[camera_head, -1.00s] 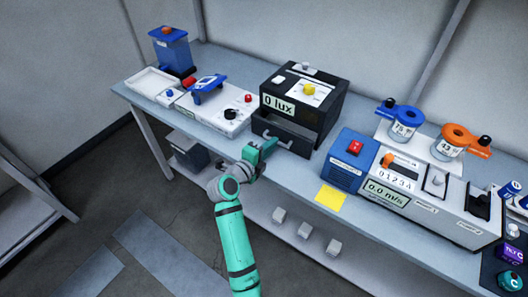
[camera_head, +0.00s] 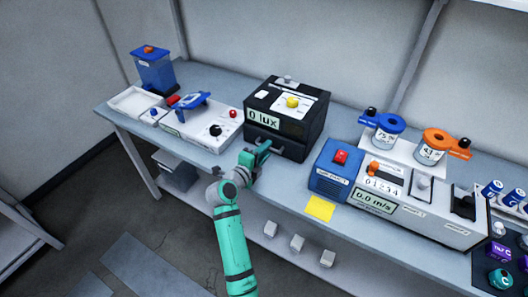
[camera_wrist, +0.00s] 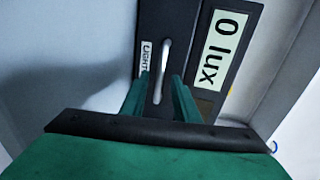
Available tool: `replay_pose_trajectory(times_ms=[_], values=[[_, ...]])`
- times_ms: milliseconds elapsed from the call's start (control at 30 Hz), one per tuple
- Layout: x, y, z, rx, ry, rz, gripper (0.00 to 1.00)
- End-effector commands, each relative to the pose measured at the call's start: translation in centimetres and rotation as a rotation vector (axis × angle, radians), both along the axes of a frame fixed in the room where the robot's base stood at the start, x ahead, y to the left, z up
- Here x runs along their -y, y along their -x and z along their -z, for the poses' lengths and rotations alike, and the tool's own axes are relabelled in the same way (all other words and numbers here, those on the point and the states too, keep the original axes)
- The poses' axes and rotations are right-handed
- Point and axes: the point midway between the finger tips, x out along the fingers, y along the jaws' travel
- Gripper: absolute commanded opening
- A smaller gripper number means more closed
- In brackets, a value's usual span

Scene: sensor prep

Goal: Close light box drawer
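The light box (camera_head: 312,110) is a black box with a "0 lux" display, standing on the bench. Its dark drawer (camera_head: 285,146) is at the bottom front and looks flush or nearly flush with the box. My gripper (camera_head: 264,152) is at the left part of the drawer front. In the wrist view, the drawer front (camera_wrist: 185,40) with a "LIGHT" label and silver handle (camera_wrist: 162,68) lies ahead. My gripper (camera_wrist: 159,88) has its fingers apart, with the handle between them and gaps visible beside it. Whether the fingertips touch the drawer front is unclear.
A white device with a blue clamp (camera_head: 190,103) stands left of the box. A blue and white meter (camera_head: 335,172) stands to the right, with a yellow note (camera_head: 320,208) at the bench edge. Small white blocks (camera_head: 297,243) sit on the lower shelf.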

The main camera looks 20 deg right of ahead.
Motion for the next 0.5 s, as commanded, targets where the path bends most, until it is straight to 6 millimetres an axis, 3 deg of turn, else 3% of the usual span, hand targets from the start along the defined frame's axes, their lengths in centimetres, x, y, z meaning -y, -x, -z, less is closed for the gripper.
replay_pose_trajectory(times_ms=[500], values=[[-6.4, 4.9, -1.7, 0.001, -0.001, -0.004, 0.28]])
